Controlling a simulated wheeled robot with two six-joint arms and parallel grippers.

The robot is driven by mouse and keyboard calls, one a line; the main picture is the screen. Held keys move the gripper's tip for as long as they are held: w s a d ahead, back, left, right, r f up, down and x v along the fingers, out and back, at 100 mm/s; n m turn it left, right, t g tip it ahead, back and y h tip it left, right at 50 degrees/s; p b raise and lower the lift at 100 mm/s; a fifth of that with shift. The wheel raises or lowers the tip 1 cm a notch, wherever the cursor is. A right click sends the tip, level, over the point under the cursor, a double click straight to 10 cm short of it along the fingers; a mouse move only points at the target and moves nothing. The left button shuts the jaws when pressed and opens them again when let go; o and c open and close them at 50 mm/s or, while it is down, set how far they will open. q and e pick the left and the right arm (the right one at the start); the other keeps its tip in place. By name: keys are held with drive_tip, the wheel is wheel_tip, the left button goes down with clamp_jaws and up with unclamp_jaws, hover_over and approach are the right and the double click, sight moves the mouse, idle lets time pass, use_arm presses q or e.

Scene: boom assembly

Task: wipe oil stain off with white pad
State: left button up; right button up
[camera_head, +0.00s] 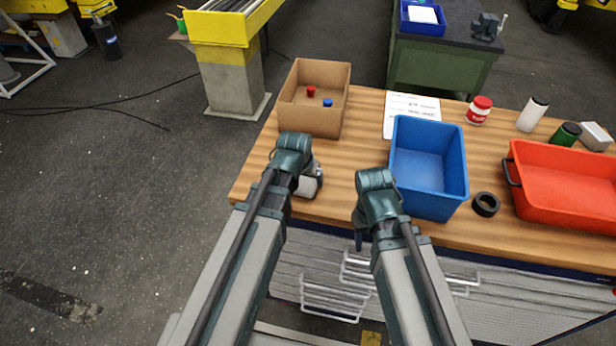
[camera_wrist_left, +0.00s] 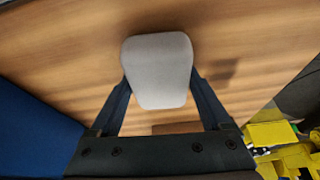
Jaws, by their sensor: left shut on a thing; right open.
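A white pad (camera_head: 307,187) is at the front left of the wooden table, just left of the blue bin. In the left wrist view the pad (camera_wrist_left: 158,70) sits between the two fingers. My left gripper (camera_head: 311,176) is shut on it; I cannot tell whether the pad touches the tabletop. My right gripper (camera_head: 359,240) is at the table's front edge, in front of the blue bin, open with nothing seen in it. I make out no clear oil stain. A dark patch right of the pad in the left wrist view looks like a shadow.
A cardboard box (camera_head: 312,121) with a red and a blue cap stands behind my left gripper. The blue bin (camera_head: 428,206), black ring (camera_head: 485,204) and red crate (camera_head: 560,214) lie to the right. A printed sheet (camera_head: 398,106), bottles and a white-topped block (camera_head: 596,137) are further back.

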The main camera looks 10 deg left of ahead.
use_arm(q)
wheel_tip(320, 180, up, 6)
drive_tip(key=p, duration=0.6)
drive_tip(key=shift+w, duration=0.1)
drive_tip(key=shift+r, duration=0.1)
wheel_tip(320, 180, up, 3)
drive_tip(key=p, duration=0.3)
idle(0.4)
